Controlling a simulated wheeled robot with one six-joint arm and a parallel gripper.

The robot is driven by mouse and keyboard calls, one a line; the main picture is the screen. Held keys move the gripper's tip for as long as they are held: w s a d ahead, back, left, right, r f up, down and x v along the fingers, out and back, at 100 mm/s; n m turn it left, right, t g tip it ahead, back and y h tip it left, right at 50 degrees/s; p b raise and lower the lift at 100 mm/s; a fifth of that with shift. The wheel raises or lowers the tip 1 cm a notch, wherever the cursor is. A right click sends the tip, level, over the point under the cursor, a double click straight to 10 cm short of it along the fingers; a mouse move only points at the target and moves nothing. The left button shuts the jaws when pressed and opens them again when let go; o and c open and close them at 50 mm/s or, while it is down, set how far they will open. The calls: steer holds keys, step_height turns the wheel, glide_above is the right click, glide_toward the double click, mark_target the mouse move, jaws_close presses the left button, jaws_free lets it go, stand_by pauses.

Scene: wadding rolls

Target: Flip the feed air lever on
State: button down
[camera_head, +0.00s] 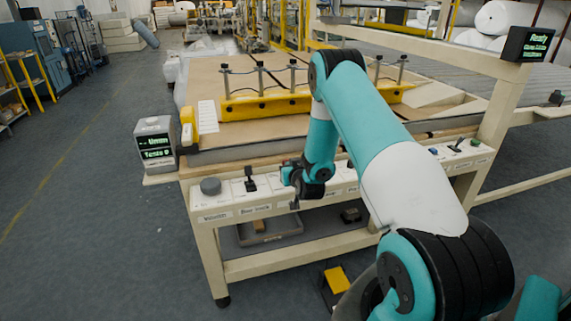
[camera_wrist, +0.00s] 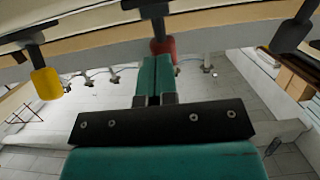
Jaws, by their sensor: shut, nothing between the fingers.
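The front control panel (camera_head: 230,205) of the bench carries several controls over small labels. The labels are too small to read surely, so I cannot tell which lever is the feed air lever. A black lever (camera_head: 249,179) stands left of my gripper (camera_head: 294,203). In the wrist view, my gripper (camera_wrist: 154,70) has its teal fingers together with nothing between them. Their tips are close to a lever with a red tip (camera_wrist: 163,47); I cannot tell whether they touch. A yellow-tipped lever (camera_wrist: 46,84) is to the left. My arm hides the middle of the panel.
A grey knob (camera_head: 210,186) is at the panel's left end. Another black lever (camera_head: 457,144) is at the right, near buttons. A small display box (camera_head: 155,143) stands at the left corner. A tray (camera_head: 268,230) sits on the lower shelf. The floor at left is clear.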

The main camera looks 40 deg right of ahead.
steer(key=shift+w+d+b, duration=0.15)
steer(key=shift+w+b, duration=0.2)
steer(key=shift+b, duration=0.1)
steer(key=shift+w+r, duration=0.1)
steer(key=shift+r, duration=0.2)
steer(key=v, duration=0.4)
steer(key=shift+s+r, duration=0.1)
steer(key=shift+s, duration=0.15)
steer(key=b+v, duration=0.8)
steer(key=v, duration=0.1)
steer(key=shift+s+r, duration=0.2)
steer(key=shift+r, duration=0.15)
